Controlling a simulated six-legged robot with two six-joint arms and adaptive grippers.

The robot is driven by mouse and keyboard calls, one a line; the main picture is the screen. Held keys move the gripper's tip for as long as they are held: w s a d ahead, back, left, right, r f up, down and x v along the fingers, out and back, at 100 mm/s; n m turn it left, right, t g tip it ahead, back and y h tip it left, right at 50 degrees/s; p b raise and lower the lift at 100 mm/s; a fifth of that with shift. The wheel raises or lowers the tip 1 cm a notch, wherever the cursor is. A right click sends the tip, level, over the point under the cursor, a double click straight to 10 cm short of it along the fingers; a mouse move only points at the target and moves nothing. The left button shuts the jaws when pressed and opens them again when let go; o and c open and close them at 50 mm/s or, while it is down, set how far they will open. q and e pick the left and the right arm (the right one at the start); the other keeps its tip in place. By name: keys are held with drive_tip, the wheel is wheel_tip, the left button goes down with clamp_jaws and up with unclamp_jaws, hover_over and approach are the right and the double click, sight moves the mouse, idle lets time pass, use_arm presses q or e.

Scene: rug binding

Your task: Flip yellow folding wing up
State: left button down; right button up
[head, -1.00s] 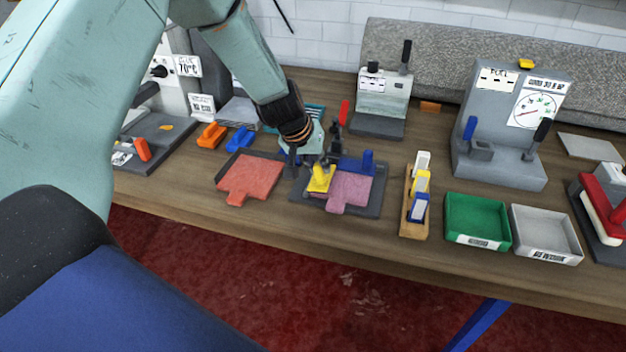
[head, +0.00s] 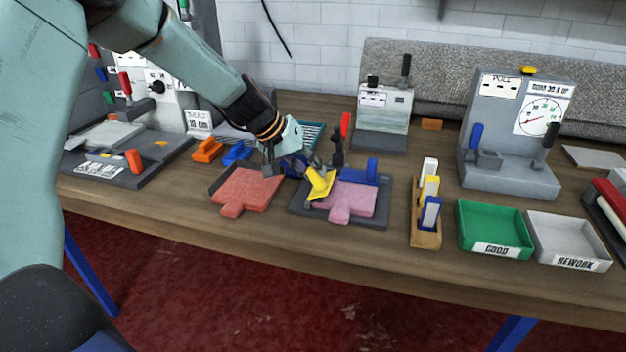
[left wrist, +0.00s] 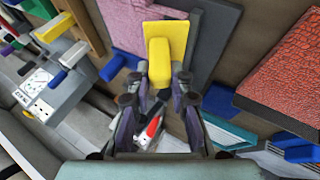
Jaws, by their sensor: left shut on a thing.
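The yellow folding wing (head: 319,184) is on the left side of a dark fixture plate (head: 368,219), tilted beside a pink rug sample (head: 352,199). My left gripper (head: 306,168) reaches in from the upper left and is shut on the wing's raised end. In the left wrist view, the yellow wing (left wrist: 168,38) extends out from between the fingertips (left wrist: 165,82), next to the pink sample (left wrist: 128,22). A blue wing (head: 358,173) stands along the fixture's back edge. My right gripper is not in view.
A red sample (head: 246,188) lies on a dark plate just left of the fixture. A wooden rack (head: 426,238) of colored blocks, a green tray (head: 494,228) and a white tray (head: 568,241) stand to the right. A grey press (head: 384,103) stands behind.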

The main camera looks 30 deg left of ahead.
use_arm(q)
drive_tip(key=a+f+n+t+h+b, duration=0.1)
drive_tip(key=h+b, duration=0.2)
drive_tip(key=b, duration=0.4)
drive_tip(key=s+a+f+t+h+b, duration=0.1)
drive_tip(key=a+h+b, duration=0.1)
drive_tip(key=b, duration=0.4)
drive_tip(key=a+f+n+t+h+b, duration=0.1)
drive_tip(key=a+f+t+h+b, duration=0.1)
drive_tip(key=h+b, duration=0.2)
drive_tip(key=shift+s+n+b, duration=0.3)
drive_tip(key=shift+b, duration=1.5)
drive_tip(key=shift+a+f+n+t+h+b, duration=0.15)
drive_tip(key=shift+a+n+t+h+b, duration=0.15)
drive_tip(key=shift+h+b, duration=0.85)
drive_tip(key=shift+y+b, duration=0.35)
drive_tip(key=c, duration=1.4)
unclamp_jaws()
drive_tip(key=shift+s, duration=0.15)
drive_tip(key=shift+o, duration=0.7)
drive_tip(key=shift+r, duration=0.2)
drive_tip(key=shift+o, duration=0.3)
drive_tip(key=shift+a+r, duration=0.1)
drive_tip(key=shift+a, duration=0.05)
